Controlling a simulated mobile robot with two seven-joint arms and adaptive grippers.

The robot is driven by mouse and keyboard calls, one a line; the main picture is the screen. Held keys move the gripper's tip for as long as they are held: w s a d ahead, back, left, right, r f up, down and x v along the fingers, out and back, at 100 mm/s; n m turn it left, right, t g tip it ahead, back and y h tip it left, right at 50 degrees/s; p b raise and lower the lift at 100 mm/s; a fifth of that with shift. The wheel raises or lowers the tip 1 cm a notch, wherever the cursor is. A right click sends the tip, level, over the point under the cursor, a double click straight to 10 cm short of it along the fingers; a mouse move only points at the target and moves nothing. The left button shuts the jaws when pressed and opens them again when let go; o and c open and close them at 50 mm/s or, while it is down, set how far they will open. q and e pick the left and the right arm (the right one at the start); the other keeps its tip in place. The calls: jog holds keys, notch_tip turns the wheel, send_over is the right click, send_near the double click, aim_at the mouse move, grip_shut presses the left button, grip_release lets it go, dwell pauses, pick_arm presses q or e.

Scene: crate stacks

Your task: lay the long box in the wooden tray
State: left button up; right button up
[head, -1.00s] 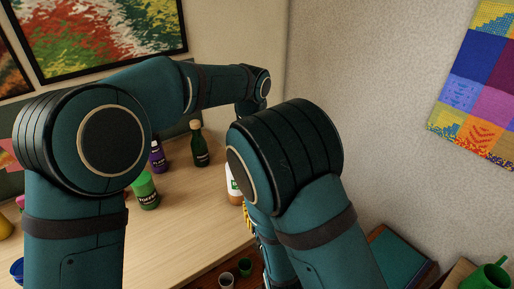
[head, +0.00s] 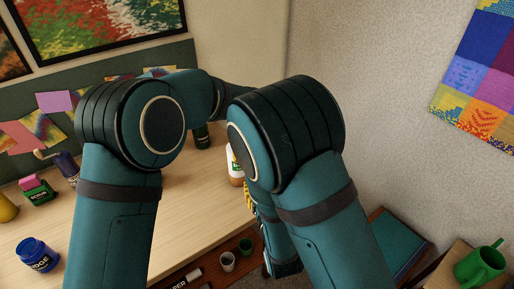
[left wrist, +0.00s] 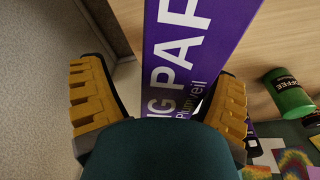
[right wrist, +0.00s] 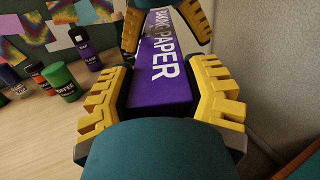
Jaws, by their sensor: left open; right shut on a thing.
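The long box is purple with white "BAKING PAPER" lettering. In the right wrist view the box (right wrist: 160,88) runs away from the camera between the yellow fingers of my right gripper (right wrist: 158,72), which is shut on its near end. My left gripper (left wrist: 156,76) is open, with its fingers apart on both sides of the box (left wrist: 185,50). It also shows at the box's far end in the right wrist view (right wrist: 165,28). In the head view my arms hide the box. A wood-edged teal surface (head: 392,245) lies low at the right; I cannot tell whether it is the tray.
A white-capped bottle (head: 235,165) stands near the table's right edge. A blue jar (head: 36,254) and a purple bottle (head: 66,165) stand at the left. Small cups (head: 227,261) sit low in front. The table's middle is clear.

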pick_arm(q)
jog(key=shift+f, duration=0.35)
jog(key=shift+c, duration=0.3)
jog(key=c, duration=1.3)
pick_arm(e)
jog(key=shift+a, duration=0.1)
pick_arm(q)
jog(key=shift+d, duration=0.1)
pick_arm(e)
jog(key=o, duration=1.4)
